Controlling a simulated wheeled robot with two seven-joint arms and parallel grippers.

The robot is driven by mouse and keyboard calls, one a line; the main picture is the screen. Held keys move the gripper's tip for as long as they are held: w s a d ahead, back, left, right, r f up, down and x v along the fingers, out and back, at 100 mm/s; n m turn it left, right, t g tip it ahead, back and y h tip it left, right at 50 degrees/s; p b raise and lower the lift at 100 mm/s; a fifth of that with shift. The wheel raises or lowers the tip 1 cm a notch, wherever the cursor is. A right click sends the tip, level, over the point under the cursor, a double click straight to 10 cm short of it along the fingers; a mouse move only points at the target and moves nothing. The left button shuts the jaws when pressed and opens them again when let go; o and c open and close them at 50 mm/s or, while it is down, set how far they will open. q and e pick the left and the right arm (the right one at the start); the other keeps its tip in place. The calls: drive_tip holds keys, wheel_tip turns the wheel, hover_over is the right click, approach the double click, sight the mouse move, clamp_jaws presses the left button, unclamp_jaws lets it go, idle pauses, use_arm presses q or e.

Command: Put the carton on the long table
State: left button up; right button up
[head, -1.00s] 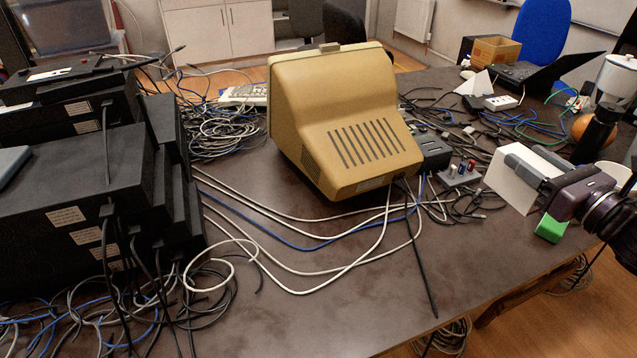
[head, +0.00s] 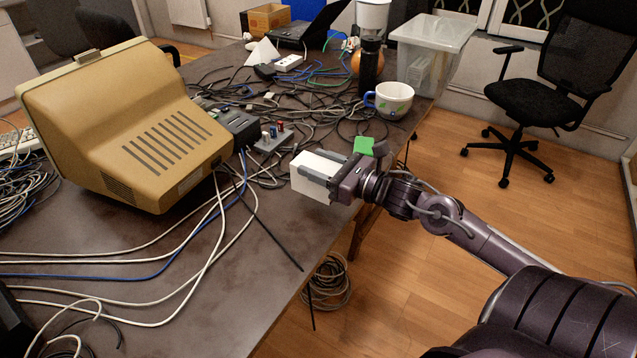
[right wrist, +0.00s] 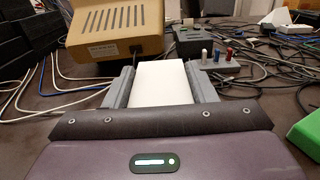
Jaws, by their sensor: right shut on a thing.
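The carton, a plain white box (head: 308,187), is in my right gripper (head: 318,168) in the head view. The grey fingers are shut on its two sides. It is over the long table (head: 225,275), close to its right edge; I cannot tell whether it touches the top. In the right wrist view the carton (right wrist: 162,85) lies between the two fingers (right wrist: 160,88) and points towards the beige monitor. My left gripper is not in view.
A beige monitor (head: 130,125) stands to the left. A power supply (head: 238,128), a small terminal block (head: 273,137) and tangled cables lie behind the carton. A green block (head: 363,146) and a white cup (head: 390,100) are near the right edge. Bare tabletop lies in front.

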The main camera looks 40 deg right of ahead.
wheel_tip(320, 180, down, 5)
drive_tip(key=shift+r, duration=0.2)
drive_tip(key=shift+f, duration=0.15)
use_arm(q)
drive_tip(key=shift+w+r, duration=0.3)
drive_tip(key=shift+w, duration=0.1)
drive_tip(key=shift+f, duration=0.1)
use_arm(e)
drive_tip(key=o, duration=1.1)
drive_tip(key=shift+f, duration=0.1)
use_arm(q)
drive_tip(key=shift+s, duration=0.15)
